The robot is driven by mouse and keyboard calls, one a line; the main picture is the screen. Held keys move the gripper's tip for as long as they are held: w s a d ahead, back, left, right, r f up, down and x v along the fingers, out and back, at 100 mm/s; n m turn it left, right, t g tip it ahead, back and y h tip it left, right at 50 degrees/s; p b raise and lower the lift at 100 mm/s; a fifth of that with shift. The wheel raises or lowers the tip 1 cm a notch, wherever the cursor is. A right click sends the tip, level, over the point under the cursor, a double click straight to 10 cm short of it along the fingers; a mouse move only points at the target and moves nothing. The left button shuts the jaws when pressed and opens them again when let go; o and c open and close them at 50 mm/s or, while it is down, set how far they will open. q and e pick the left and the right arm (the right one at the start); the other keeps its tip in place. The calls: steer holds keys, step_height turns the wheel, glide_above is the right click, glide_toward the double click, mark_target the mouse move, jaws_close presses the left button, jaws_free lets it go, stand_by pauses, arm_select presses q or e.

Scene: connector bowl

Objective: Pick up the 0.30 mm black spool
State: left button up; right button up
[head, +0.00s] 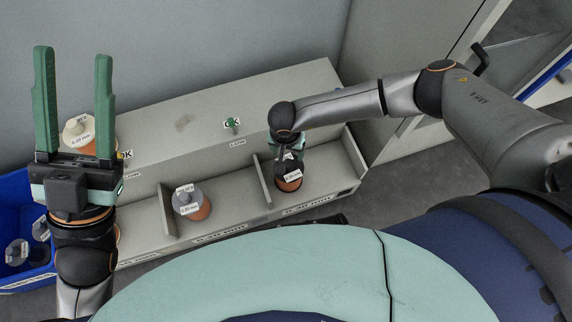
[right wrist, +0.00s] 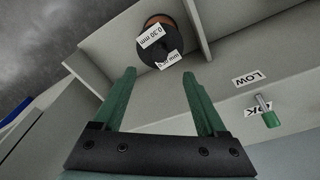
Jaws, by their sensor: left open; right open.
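The black spool (head: 290,185), with an orange-brown body, stands in the right compartment of the grey shelf's lower tray. In the right wrist view the black spool (right wrist: 153,50) shows a white tag reading 0.30 mm and a second, partly readable tag. My right gripper (right wrist: 160,74) is open, with the spool ahead of and between its fingertips, seemingly not touching it. In the head view my right gripper (head: 287,155) is over the spool and partly hides it. My left gripper (head: 73,55) is open, empty and raised at the left, fingers pointing up.
A grey-topped spool (head: 188,200) stands in the middle compartment, beyond a divider (head: 262,182). A cream-topped spool (head: 77,128) is on the upper ledge behind my left gripper. A blue bin (head: 14,195) with spools is at far left. A small green toggle (head: 232,122) sticks up from the ledge.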

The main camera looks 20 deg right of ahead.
mark_target(288, 163)
step_height(288, 163, down, 6)
steer(key=b, duration=0.2)
steer(key=shift+w+d+f+b, duration=0.1)
steer(key=shift+d+f+b, duration=0.05)
steer(key=shift+b, duration=0.15)
steer(key=f+b, duration=0.1)
steer(key=f, duration=0.1)
steer(key=w+f+b, duration=0.1)
steer(key=f+b, duration=0.1)
steer(key=f, duration=0.1)
steer(key=shift+d, duration=0.2)
arm_select(q)
step_height(288, 163, down, 7)
steer(key=shift+d+f, duration=0.15)
steer(key=shift+d, duration=0.3)
arm_select(e)
steer(key=shift+c, duration=0.3)
jaws_close()
steer(key=shift+w+r, duration=0.1)
steer(key=shift+w, duration=0.05)
